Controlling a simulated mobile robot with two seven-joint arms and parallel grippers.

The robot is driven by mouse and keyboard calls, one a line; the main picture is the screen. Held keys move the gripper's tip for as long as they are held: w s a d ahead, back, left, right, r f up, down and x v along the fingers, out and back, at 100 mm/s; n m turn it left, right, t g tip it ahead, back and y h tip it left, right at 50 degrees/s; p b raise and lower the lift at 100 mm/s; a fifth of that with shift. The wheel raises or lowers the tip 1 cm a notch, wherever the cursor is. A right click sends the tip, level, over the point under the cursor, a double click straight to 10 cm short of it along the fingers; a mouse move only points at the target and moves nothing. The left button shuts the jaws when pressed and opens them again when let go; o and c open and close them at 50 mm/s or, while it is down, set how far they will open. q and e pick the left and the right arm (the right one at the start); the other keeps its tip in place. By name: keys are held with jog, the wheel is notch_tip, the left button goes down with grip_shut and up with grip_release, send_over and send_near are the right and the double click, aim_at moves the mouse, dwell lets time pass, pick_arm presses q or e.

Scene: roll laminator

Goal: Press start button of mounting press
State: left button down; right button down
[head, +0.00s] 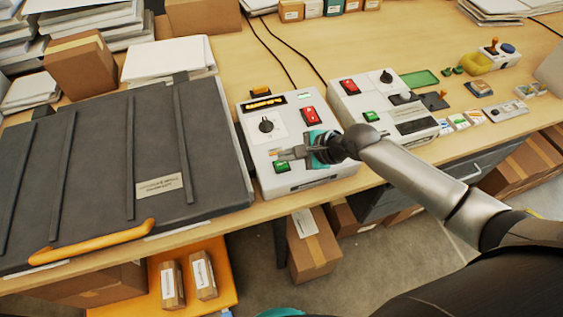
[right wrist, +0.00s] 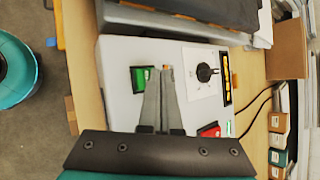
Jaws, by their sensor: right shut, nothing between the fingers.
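The mounting press (head: 95,165) is a large dark flat plate with ribs and an orange front handle at the left of the head view. Its pale control box (head: 257,156) stands at its right side, with a black knob, a red switch (head: 310,115) and a green start button (head: 281,167). My right gripper (head: 276,154) is shut and empty over the box, its fingertips just behind the green button. In the right wrist view the fingertips (right wrist: 166,70) lie beside the green button (right wrist: 143,78), close to its edge. I cannot tell whether they touch. My left gripper is not in view.
A second pale control unit (head: 385,107) with its own red and green buttons stands right of the box, behind my right arm. Paper stacks (head: 168,58) and a cardboard box (head: 80,66) stand behind the press. The table's front edge runs just below the box.

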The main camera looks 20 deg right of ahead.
aim_at(286, 165)
jog(key=shift+f, duration=0.1)
dwell(0.3)
jog(key=shift+f, duration=0.3)
jog(key=shift+f, duration=0.5)
dwell(0.7)
jog(key=shift+r, duration=0.1)
jog(key=shift+r+p, duration=0.8)
jog(key=shift+p, duration=0.4)
notch_tip(286, 165, up, 5)
jog(key=p, duration=0.6)
